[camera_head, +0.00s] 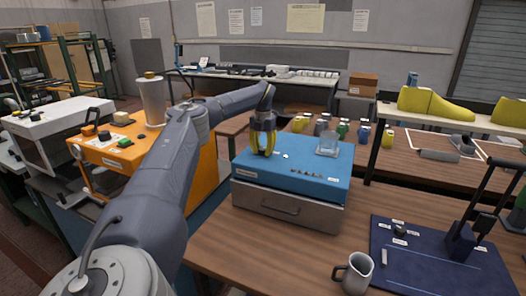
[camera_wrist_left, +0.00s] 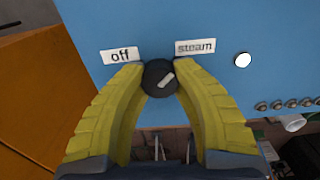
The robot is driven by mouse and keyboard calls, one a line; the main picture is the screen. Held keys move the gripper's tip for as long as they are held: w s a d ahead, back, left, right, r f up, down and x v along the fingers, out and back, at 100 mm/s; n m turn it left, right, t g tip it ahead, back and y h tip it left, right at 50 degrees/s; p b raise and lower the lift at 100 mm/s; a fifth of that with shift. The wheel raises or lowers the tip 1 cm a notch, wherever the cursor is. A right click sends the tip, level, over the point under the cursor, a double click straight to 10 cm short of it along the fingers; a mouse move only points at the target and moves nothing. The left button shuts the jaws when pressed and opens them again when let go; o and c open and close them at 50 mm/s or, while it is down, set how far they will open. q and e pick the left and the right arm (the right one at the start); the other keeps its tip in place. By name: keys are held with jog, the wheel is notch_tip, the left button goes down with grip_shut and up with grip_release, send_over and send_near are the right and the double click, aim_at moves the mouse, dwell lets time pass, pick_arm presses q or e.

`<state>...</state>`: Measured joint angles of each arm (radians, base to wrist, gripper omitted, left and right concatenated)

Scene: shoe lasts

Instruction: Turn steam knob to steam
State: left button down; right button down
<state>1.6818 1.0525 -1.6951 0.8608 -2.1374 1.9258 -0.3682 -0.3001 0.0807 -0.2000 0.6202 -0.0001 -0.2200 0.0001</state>
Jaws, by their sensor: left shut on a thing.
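The steam knob (camera_wrist_left: 160,78) is a small dark round knob with a pale pointer mark on the blue panel. The mark slants up and right, towards the "steam" label (camera_wrist_left: 195,46). The "off" label (camera_wrist_left: 121,55) is at its upper left. My left gripper (camera_wrist_left: 161,70) is shut on the knob, with one yellow finger at each side. In the head view my left gripper (camera_head: 264,152) points down onto the blue top of the steam box (camera_head: 300,165), hiding the knob there. My right gripper is not in view.
A clear container (camera_head: 328,143) stands on the box's right part. An orange machine (camera_head: 108,157) stands left. Bare tabletop lies in front of the box.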

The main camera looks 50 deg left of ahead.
aim_at(263, 149)
pick_arm(q)
jog(key=shift+s+d+f, duration=0.15)
jog(key=shift+d, duration=0.05)
jog(key=c, duration=1.3)
grip_release()
jog(key=o, duration=0.4)
jog(key=shift+a, duration=0.1)
jog(key=shift+r, duration=0.2)
notch_tip(263, 149, up, 12)
